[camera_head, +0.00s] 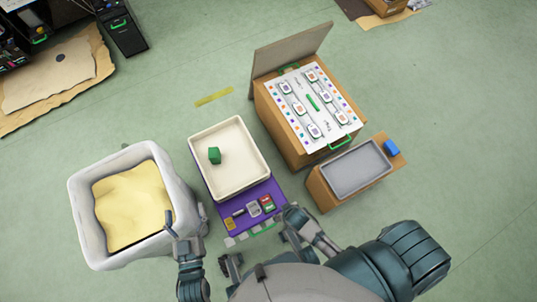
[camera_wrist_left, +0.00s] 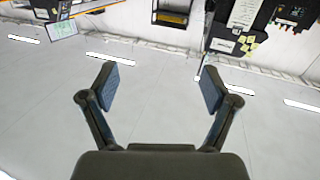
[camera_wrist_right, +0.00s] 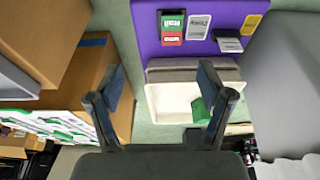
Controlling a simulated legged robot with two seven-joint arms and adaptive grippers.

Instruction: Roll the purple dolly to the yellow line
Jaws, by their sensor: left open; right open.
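The purple dolly (camera_head: 258,200) stands on the green floor in front of me in the head view. The yellow line (camera_head: 213,97) is a short strip on the floor beyond the tray, with a gap between. My left gripper (camera_head: 186,228) is open beside the white bin, left of the dolly. My right gripper (camera_wrist_right: 160,85) is open and empty near the dolly's near end; its view shows the dolly's purple top (camera_wrist_right: 188,55).
A white bin (camera_head: 82,222) with yellow contents stands left of the dolly. A cardboard box (camera_head: 277,128) with a labelled top and a lower box holding a grey tray (camera_head: 356,168) stand on the right. The floor around the yellow line looks clear.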

